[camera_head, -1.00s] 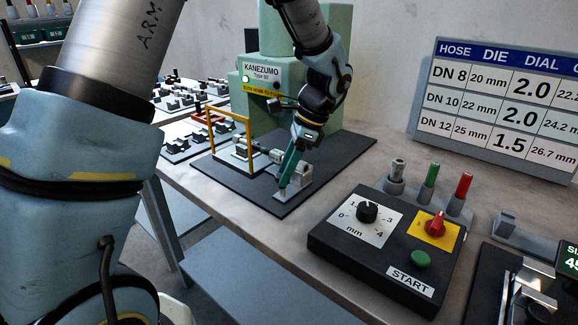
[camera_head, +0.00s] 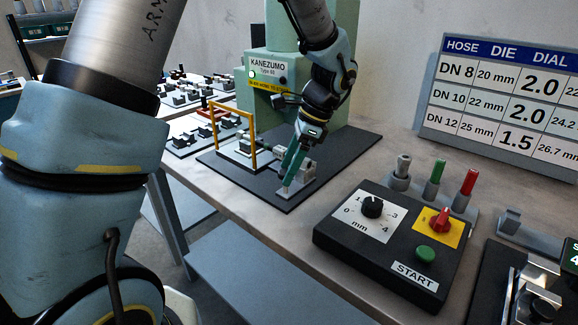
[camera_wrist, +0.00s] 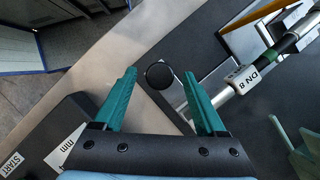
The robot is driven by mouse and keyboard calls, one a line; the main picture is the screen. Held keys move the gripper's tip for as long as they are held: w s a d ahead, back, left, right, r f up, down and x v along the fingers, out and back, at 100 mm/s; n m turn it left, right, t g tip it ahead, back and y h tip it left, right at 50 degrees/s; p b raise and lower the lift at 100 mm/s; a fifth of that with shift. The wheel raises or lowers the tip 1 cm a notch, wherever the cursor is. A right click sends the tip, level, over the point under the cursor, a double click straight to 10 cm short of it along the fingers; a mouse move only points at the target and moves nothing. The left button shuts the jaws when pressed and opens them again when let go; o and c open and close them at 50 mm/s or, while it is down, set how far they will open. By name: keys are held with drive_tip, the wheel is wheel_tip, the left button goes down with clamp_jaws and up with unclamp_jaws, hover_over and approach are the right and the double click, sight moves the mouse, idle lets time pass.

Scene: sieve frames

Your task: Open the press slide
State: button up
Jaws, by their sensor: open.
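The green press (camera_head: 340,90), marked KANEZUMO, stands on a dark base plate at the back of the bench. A grey metal slide part (camera_head: 303,186) with a round black knob (camera_wrist: 160,75) sits at the front of that plate. My gripper (camera_head: 287,185) points down at this part; its teal fingers hide the knob in the head view. In the wrist view my gripper (camera_wrist: 165,85) is open, with the knob between the fingers and a gap on both sides. A hose assembly with a white DN 8 tag (camera_wrist: 243,79) lies beyond the right finger.
A yellow frame (camera_head: 252,145) stands left of my gripper on the plate. A control box (camera_head: 385,245) with dial, red switch and green START button is at front right. Several fittings (camera_head: 195,143) lie on the left. A size chart (camera_head: 500,95) stands behind.

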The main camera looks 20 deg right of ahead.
drive_tip(key=b+v, duration=0.2)
drive_tip(key=v, duration=0.8)
drive_tip(key=shift+r, duration=0.4)
drive_tip(key=shift+s+d, duration=0.1)
drive_tip(key=a+f+n+h, duration=0.1)
drive_tip(key=a+f+n, duration=0.2)
drive_tip(key=a+n, duration=0.3)
drive_tip(key=a+f+n+h, duration=0.2)
drive_tip(key=a+f+n, duration=0.2)
drive_tip(key=a, duration=1.1)
drive_tip(key=a+f+n+h, duration=0.1)
drive_tip(key=a+f+n, duration=0.2)
drive_tip(key=a+n, duration=0.7)
drive_tip(key=shift+s+a+f+h, duration=0.25)
drive_tip(key=shift+s+f+h, duration=0.05)
drive_tip(key=shift+s, duration=0.1)
idle(0.4)
